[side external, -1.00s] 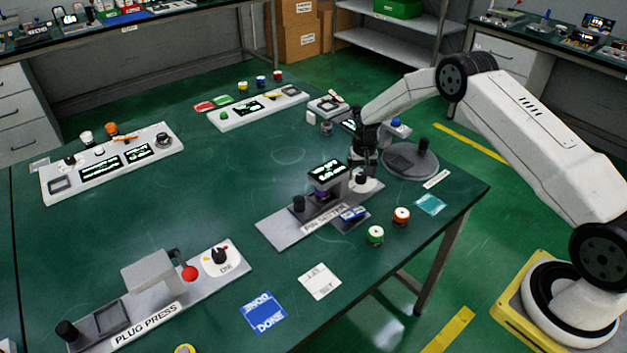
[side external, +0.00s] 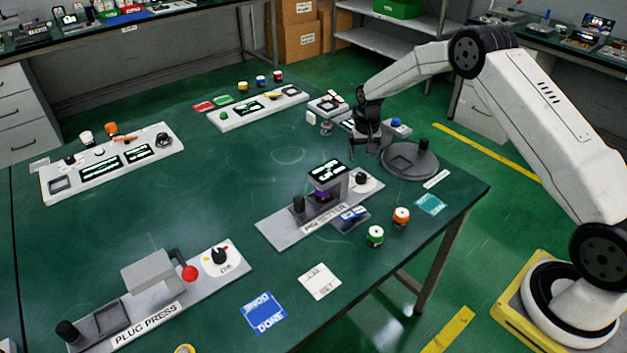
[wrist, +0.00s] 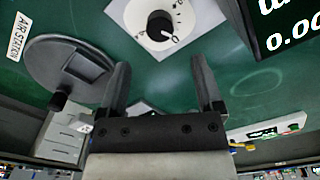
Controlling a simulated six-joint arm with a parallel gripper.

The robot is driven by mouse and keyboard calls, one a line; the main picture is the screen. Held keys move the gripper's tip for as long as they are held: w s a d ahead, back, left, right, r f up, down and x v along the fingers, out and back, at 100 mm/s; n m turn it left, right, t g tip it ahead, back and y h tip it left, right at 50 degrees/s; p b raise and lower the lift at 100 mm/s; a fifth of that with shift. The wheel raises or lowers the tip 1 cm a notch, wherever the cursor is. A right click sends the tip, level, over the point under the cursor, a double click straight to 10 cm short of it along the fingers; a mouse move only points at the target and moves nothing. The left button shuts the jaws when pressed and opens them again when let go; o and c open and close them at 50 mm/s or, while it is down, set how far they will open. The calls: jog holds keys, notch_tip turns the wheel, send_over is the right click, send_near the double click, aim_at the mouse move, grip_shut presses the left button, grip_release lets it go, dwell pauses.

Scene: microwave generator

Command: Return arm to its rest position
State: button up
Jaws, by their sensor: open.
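My gripper (side external: 363,146) hangs above the far right part of the green table, behind the pin setter. In the wrist view my gripper (wrist: 160,85) shows two dark fingers spread apart with nothing between them. The pin setter (side external: 275,232) stands below and in front of it, with a dial (side external: 362,179) at its far end. That dial also shows in the wrist view (wrist: 160,25), beyond the fingertips and apart from them.
A round grey base (side external: 425,165) with a black knob stands just right of my gripper. Small devices (side external: 327,106) sit behind it. Green (side external: 375,236) and orange (side external: 400,217) canisters stand by the pin setter. The plug press (side external: 150,315) is at the front left. The table middle is clear.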

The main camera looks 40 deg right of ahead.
jog(key=shift+r, duration=0.4)
jog(key=shift+a+r, duration=0.1)
jog(key=shift+s+a+r, duration=0.1)
jog(key=shift+r, duration=0.1)
jog(key=s+a+r+n+t, duration=0.1)
jog(key=s+a+r+n, duration=0.1)
jog(key=s, duration=0.7)
jog(key=s+a+r+n, duration=0.2)
jog(key=s+a+r, duration=0.3)
jog(key=s+a, duration=0.2)
jog(key=s+a+r+n+t, duration=0.1)
jog(key=s+a+r+n, duration=0.1)
jog(key=s, duration=0.8)
jog(key=a+r, duration=0.1)
jog(key=a, duration=0.1)
jog(key=shift+s+a+r+t, duration=0.3)
jog(key=shift+s+a, duration=0.05)
jog(key=shift+s, duration=0.05)
